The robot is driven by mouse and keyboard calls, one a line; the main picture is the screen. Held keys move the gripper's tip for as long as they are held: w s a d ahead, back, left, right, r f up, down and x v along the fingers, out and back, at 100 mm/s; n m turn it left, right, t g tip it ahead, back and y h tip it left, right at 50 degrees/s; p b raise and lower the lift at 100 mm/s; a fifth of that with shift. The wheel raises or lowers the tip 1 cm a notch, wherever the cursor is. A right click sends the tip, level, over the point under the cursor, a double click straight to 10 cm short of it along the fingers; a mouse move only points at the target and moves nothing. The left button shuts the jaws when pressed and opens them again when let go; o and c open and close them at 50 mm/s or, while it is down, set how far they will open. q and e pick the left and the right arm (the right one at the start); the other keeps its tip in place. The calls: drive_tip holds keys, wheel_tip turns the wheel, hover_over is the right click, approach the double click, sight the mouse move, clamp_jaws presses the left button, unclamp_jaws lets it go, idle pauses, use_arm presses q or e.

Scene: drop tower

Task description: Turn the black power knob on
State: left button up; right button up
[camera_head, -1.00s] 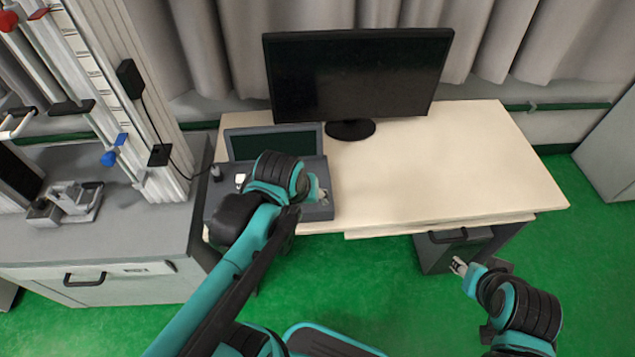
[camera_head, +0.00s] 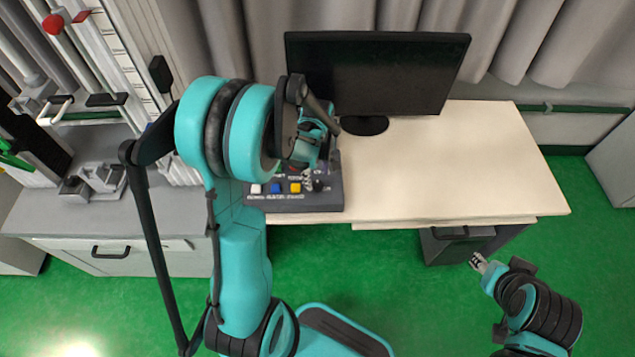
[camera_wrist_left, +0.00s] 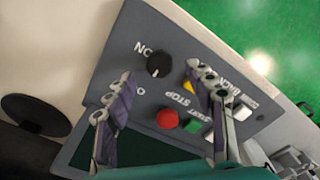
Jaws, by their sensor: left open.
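The black power knob (camera_wrist_left: 159,64) sits on the grey control panel (camera_wrist_left: 105,75), between ON lettering and a partly hidden label. In the left wrist view my left gripper (camera_wrist_left: 160,76) is open, its two fingers spread to either side of the knob's lower edge. The gap between fingertips and knob is hard to judge. In the head view the knob (camera_head: 318,186) shows at the panel's right front, and my left gripper (camera_head: 308,176) points down over that area, partly hidden by its arm.
A red button (camera_wrist_left: 168,118), a green button (camera_wrist_left: 193,126) and a yellow button (camera_wrist_left: 188,87) lie close to the left fingers. A black monitor (camera_head: 380,75) stands behind the panel. The desk (camera_head: 450,165) right of it is clear.

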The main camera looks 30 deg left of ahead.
sight(317, 184)
use_arm(q)
drive_tip(key=shift+f+b, duration=0.4)
drive_tip(key=shift+f, duration=1.35)
drive_tip(key=c, duration=1.2)
